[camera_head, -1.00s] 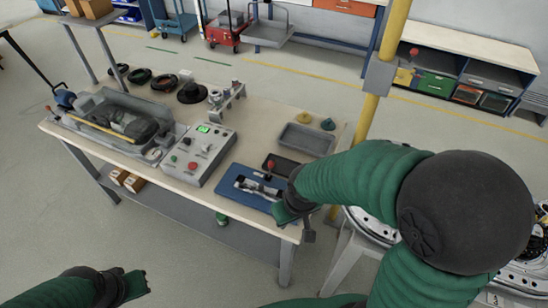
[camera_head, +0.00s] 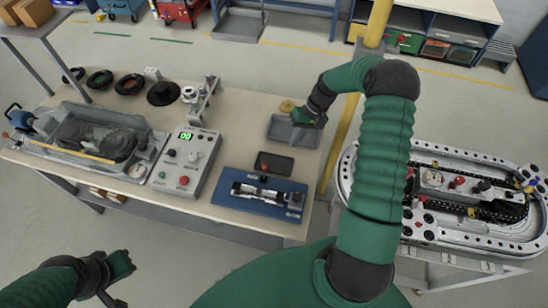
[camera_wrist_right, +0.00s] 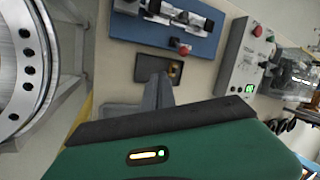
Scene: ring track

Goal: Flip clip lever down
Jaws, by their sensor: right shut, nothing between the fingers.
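A blue fixture plate (camera_head: 235,200) with a silver clip and bar lies near the front edge of the workbench. A lever with a red knob (camera_head: 264,167) stands at its back side. The knob also shows in the right wrist view (camera_wrist_right: 184,49), beside the blue plate (camera_wrist_right: 195,42). My right gripper (camera_head: 303,118) is over the grey tray, behind and to the right of the fixture, apart from the lever. Its fingers (camera_wrist_right: 160,88) are shut and empty in the right wrist view. My left gripper (camera_head: 128,264) hangs in front of the bench; its finger gap is unclear.
A dark shallow tray (camera_head: 276,165) lies just behind the fixture, and a grey tray (camera_head: 283,131) farther back. A control box (camera_head: 190,170) with buttons stands to the left. A yellow post (camera_head: 330,165) rises at the bench's right end. A ring track (camera_head: 465,240) is at right.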

